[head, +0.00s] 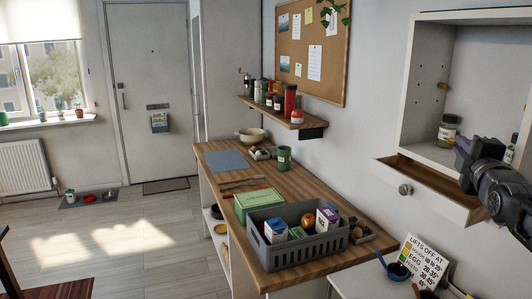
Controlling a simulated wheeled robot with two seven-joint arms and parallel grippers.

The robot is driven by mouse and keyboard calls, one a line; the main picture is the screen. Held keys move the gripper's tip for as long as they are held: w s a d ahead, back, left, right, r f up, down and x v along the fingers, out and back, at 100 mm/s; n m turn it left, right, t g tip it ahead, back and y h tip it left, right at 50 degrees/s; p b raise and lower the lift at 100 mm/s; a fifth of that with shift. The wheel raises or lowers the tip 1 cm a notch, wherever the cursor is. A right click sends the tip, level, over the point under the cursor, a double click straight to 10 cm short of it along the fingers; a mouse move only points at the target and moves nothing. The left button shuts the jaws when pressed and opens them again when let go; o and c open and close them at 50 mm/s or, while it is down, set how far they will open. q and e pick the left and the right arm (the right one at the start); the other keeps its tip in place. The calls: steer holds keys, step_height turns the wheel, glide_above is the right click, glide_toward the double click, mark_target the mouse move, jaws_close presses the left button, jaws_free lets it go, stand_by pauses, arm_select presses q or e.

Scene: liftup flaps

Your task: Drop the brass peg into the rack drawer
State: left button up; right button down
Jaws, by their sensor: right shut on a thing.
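The rack drawer (421,192) is pulled open below the white wall cabinet at the right, with a round knob on its front. Its wooden inside shows from above. My right gripper (462,157) comes in from the right edge, just above the right part of the open drawer and in front of the cabinet opening. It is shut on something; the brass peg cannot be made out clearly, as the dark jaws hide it. My left gripper is not in view.
A lidded jar (447,129) stands on the cabinet floor, close behind my right gripper. The cabinet's side walls (423,85) bound the space above the drawer.

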steer(key=c, duration=1.4)
jaws_free()
steer(key=shift+s, duration=0.1)
steer(key=b+v, duration=0.3)
steer(key=v, duration=0.4)
steer(key=shift+s+a, duration=0.1)
steer(key=shift+s, duration=0.25)
steer(key=shift+f, duration=0.1)
